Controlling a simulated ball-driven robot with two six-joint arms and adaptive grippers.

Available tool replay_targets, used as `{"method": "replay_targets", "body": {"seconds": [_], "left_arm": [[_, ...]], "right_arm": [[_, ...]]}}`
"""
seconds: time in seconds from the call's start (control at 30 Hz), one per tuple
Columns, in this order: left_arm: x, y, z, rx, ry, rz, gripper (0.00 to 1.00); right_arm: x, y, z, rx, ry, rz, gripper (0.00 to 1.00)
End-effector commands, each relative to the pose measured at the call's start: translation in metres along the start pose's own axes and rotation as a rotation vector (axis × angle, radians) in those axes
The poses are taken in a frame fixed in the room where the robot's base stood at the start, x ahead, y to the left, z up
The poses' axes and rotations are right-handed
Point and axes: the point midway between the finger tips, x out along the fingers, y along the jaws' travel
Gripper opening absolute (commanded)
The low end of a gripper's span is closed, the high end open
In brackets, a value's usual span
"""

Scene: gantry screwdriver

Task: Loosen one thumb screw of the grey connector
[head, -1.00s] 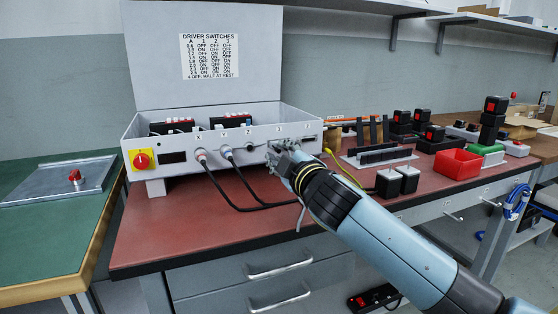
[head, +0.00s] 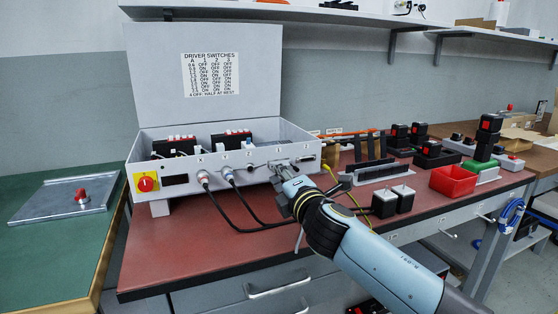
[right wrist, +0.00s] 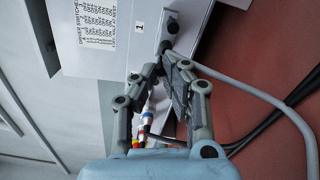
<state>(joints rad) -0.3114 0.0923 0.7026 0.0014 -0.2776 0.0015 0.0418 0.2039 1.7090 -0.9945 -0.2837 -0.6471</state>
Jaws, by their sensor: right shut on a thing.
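The open control box (head: 180,182) stands on the red bench top, its front panel facing me. My right gripper (head: 280,164) is at the right part of this panel and covers most of the grey connector in the head view. In the right wrist view my right gripper (right wrist: 165,58) has its fingertips closed on a small dark thumb screw (right wrist: 165,46). Another dark thumb screw (right wrist: 172,27) shows just beyond it. The connector body is mostly hidden by the fingers; its grey cable (right wrist: 250,92) runs off to the right. My left gripper is not in view.
Two black cables (head: 243,212) hang from plugs left of my gripper. A yellow cable (head: 345,190), two black-and-white blocks (head: 393,203) and a red bin (head: 453,180) stand to the right. The front left of the bench top (head: 170,250) is clear.

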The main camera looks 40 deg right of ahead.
Motion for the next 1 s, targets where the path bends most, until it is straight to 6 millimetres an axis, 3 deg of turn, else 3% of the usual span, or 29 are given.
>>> {"method": "replay_targets", "body": {"seconds": [0.17, 0.4, 0.57, 0.8, 0.9, 1.0], "left_arm": [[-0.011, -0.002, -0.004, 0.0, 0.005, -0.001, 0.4], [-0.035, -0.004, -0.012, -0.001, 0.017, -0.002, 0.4], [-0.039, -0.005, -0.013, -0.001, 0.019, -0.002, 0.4], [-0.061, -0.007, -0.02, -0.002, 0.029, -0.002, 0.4], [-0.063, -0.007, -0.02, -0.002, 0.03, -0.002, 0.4], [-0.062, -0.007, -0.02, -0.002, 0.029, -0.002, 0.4]], "right_arm": [[-0.001, 0.0, 0.0, -0.218, 0.001, -0.003, 0.0], [-0.001, 0.0, 0.0, -0.845, 0.002, -0.003, 0.0], [-0.001, -0.002, 0.0, -1.033, 0.002, -0.004, 0.0], [-0.001, 0.0, 0.001, -1.662, 0.004, -0.003, 0.0], [-0.001, -0.002, 0.0, -1.805, 0.003, -0.002, 0.0], [-0.001, -0.003, 0.0, -1.834, 0.003, -0.002, 0.0]]}}
